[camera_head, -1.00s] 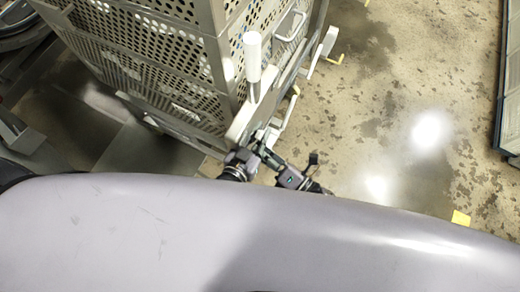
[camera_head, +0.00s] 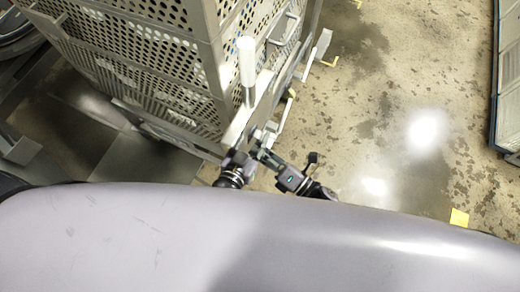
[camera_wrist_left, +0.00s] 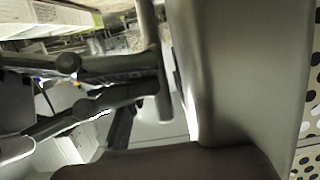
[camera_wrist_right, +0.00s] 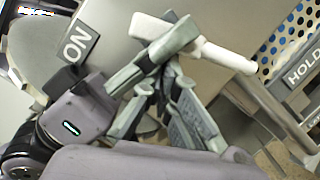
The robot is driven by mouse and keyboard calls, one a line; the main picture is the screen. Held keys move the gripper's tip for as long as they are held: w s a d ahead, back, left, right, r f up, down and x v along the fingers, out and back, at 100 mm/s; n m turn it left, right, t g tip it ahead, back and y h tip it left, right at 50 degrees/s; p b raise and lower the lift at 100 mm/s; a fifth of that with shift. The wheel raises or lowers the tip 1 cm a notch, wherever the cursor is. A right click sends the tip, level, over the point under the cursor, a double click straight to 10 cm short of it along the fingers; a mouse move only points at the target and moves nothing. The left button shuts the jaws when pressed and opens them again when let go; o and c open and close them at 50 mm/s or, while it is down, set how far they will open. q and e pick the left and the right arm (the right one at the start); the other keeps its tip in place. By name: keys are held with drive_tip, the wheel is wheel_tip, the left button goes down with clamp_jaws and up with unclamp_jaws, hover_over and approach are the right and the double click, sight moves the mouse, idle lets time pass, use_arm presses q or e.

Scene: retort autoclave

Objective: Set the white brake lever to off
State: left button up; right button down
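A white lever (camera_wrist_right: 222,54) lies beside the "ON" label (camera_wrist_right: 78,42) in the right wrist view, with a grey finger crossing in front of its inner end. My right gripper (camera_wrist_right: 178,75) has its grey fingers at this lever; whether they close on it is unclear. In the head view my right gripper (camera_head: 266,157) is by the cart's lower near corner, below an upright white handle (camera_head: 247,62). I cannot tell whether this handle is the brake lever. My left gripper (camera_head: 240,160) is close beside the right one. Its fingertips are unclear, and dark bars fill much of the left wrist view.
A perforated metal cart (camera_head: 150,50) stands at upper left, with a pull handle (camera_head: 285,27) on its side. A "HOLD" plate (camera_wrist_right: 305,72) is at right in the right wrist view. Open floor (camera_head: 390,120) lies right of the cart, up to a grey-edged unit (camera_head: 508,90).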

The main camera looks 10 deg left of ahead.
use_arm(q)
drive_tip(key=s+a, duration=0.2)
drive_tip(key=s, duration=0.5)
drive_tip(key=s+a+f+g+y, duration=0.1)
drive_tip(key=s+a+f+g, duration=0.25)
drive_tip(key=f, duration=0.75)
drive_tip(key=s+a+f+g+y, duration=0.1)
drive_tip(key=s+a+f+g, duration=0.2)
drive_tip(key=f, duration=0.7)
drive_tip(key=s+a+f+g+y, duration=0.1)
drive_tip(key=s+a+f+g, duration=0.2)
drive_tip(key=s+a+f, duration=0.2)
drive_tip(key=s+a+f+n+g+y, duration=0.1)
drive_tip(key=s+a+f+g, duration=0.3)
drive_tip(key=s+f, duration=0.6)
drive_tip(key=shift+s+a+f+y+p, duration=0.2)
drive_tip(key=shift+s+a+y+p, duration=0.15)
drive_tip(key=shift+s, duration=0.9)
use_arm(e)
drive_tip(key=shift+w+r+m, duration=0.2)
drive_tip(key=shift+r+m, duration=0.2)
